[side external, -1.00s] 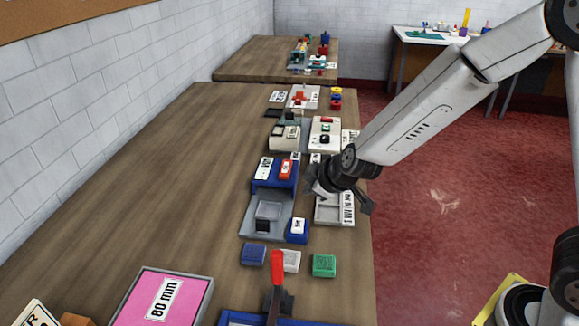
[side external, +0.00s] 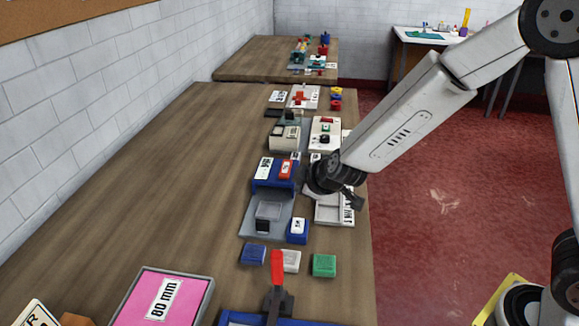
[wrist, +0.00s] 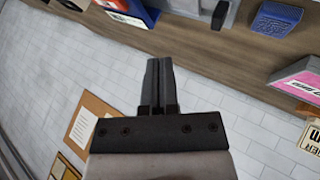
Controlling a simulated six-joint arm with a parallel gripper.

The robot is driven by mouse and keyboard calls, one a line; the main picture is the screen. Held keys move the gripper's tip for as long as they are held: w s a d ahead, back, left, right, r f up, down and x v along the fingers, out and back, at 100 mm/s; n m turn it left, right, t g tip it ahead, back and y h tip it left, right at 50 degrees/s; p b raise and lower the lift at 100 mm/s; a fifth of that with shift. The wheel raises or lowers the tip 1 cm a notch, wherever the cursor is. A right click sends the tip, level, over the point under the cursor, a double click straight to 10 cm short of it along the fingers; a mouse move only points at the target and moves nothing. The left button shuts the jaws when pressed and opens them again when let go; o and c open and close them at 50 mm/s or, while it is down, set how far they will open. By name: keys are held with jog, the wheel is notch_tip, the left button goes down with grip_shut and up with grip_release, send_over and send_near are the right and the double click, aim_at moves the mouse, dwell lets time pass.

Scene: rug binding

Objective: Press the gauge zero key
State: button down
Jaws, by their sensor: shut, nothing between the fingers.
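A grey stand (side external: 251,222) with a raised plate carries a blue block with a white key (side external: 298,226) at its right. Behind it is a blue unit (side external: 272,181) with a white label and a red key (side external: 286,169). The markings are too small to read, so I cannot tell which one is the gauge zero key. My gripper (side external: 357,201) is above the table's right edge, right of the blue unit and over a pale tray. In the wrist view my gripper (wrist: 159,62) has its fingers together, empty, with the wall behind them.
The pale tray (side external: 327,211) lies under my wrist. Blue (side external: 253,254), white (side external: 291,261) and green (side external: 324,265) blocks sit in front. A red lever (side external: 277,268) stands upright nearer. A pink "80 mm" board (side external: 185,300) lies front left. The table's left (side external: 150,190) is clear.

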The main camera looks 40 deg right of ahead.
aim_at(296, 220)
jog(key=shift+f, duration=4.2)
jog(key=shift+f, duration=0.85)
jog(key=shift+r, duration=0.8)
jog(key=shift+r, duration=0.1)
dwell(0.3)
jog(key=shift+r, duration=2.45)
jog(key=shift+s, duration=0.15)
